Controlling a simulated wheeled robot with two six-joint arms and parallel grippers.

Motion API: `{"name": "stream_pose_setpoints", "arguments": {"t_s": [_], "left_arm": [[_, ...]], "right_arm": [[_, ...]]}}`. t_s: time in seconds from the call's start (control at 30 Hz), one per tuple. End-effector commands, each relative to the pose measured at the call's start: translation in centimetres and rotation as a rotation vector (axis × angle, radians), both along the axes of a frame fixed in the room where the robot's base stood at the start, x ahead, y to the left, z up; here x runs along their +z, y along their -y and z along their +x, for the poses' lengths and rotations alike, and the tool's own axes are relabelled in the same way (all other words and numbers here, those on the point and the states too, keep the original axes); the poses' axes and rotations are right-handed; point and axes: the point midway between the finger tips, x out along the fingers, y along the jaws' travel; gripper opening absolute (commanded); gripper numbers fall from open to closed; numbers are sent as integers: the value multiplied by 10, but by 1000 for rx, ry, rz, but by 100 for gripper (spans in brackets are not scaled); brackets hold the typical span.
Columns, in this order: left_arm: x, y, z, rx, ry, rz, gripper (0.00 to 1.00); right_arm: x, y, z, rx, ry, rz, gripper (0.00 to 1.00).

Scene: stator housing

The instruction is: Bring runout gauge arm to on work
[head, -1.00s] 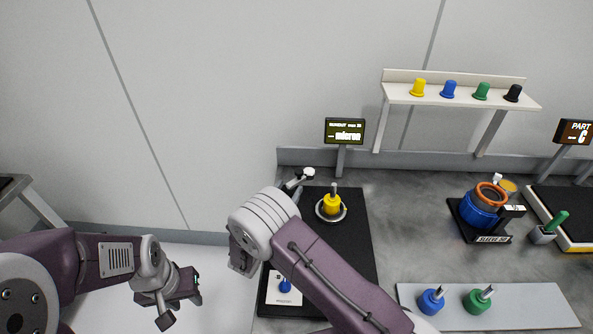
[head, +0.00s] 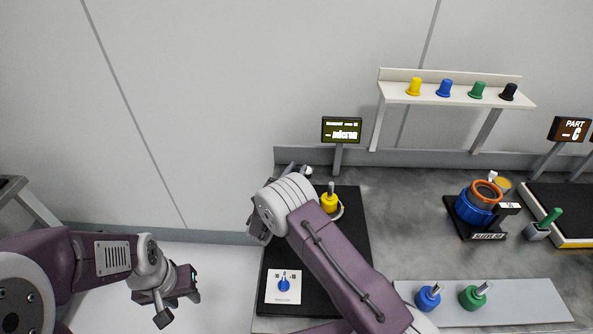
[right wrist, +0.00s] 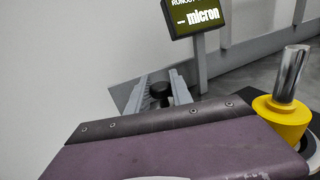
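The runout gauge arm shows its black knob (right wrist: 159,90) between my right gripper's two grey fingers in the right wrist view. In the head view the gauge (head: 303,170) is mostly hidden behind my right arm. My right gripper (right wrist: 163,88) looks open, one finger on each side of the knob; contact is not clear. The work is a yellow part with a metal shaft (head: 329,201), upright on the black mat; it also stands right of the gripper in the right wrist view (right wrist: 285,112). My left gripper (head: 182,287) is far left, away from the bench, its fingers unclear.
A display reading "micron" (head: 341,130) stands behind the black mat (head: 350,240). A white card (head: 283,287) lies at the mat's front. To the right are a blue stator on a stand (head: 474,208) and a grey plate (head: 520,300) with blue and green parts. A shelf (head: 450,100) hangs above.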

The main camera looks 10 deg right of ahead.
Motion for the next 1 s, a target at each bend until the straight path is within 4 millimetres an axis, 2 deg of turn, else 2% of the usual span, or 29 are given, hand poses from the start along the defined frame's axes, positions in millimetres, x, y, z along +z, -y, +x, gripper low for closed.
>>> {"name": "stream_pose_setpoints", "arguments": {"t_s": [0.03,0.07,0.1,1.0], "left_arm": [[0,0,0,0,0,0,36],[0,0,0,0,0,0,36],[0,0,0,0,0,0,36],[0,0,0,0,0,0,36]], "right_arm": [[0,0,0,-1,0,0,9],[0,0,0,-1,0,0,0],[0,0,0,-1,0,0,0],[0,0,0,0,-1,1,0]]}}
